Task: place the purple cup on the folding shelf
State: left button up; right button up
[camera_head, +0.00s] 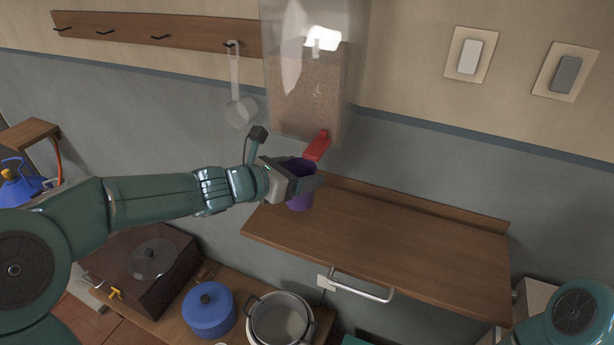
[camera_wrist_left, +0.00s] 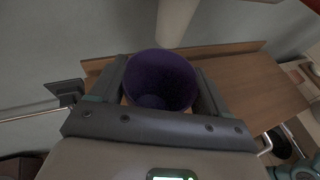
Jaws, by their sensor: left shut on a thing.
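The purple cup (camera_head: 299,202) is held upright between the fingers of my left gripper (camera_head: 306,184), over the left end of the folding shelf. In the left wrist view the cup (camera_wrist_left: 161,80) shows its open mouth, with a finger on each side. I cannot tell whether its base touches the shelf. The folding shelf (camera_head: 400,242) is a brown wooden board, lying flat out from the wall, its top bare apart from the cup area. It also shows in the left wrist view (camera_wrist_left: 250,85). My right gripper is out of view; only part of that arm shows at lower right.
A clear dispenser (camera_head: 305,90) with a red lever (camera_head: 317,146) hangs right above the cup. A ladle (camera_head: 239,108) hangs from a hook rail. Below are a blue pot (camera_head: 209,309), a steel pot (camera_head: 280,319) and a metal handle (camera_head: 362,288) under the shelf.

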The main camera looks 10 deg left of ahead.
pick_arm(q)
jog(key=shift+w+d, duration=0.55)
jog(key=shift+w, duration=0.35)
notch_tip(320, 180, down, 3)
jog(key=shift+w+d+r+b, duration=0.1)
jog(key=shift+r+b, duration=0.05)
jog(key=shift+b, duration=0.25)
jog(key=shift+w+f, duration=0.1)
jog(key=shift+f, duration=0.35)
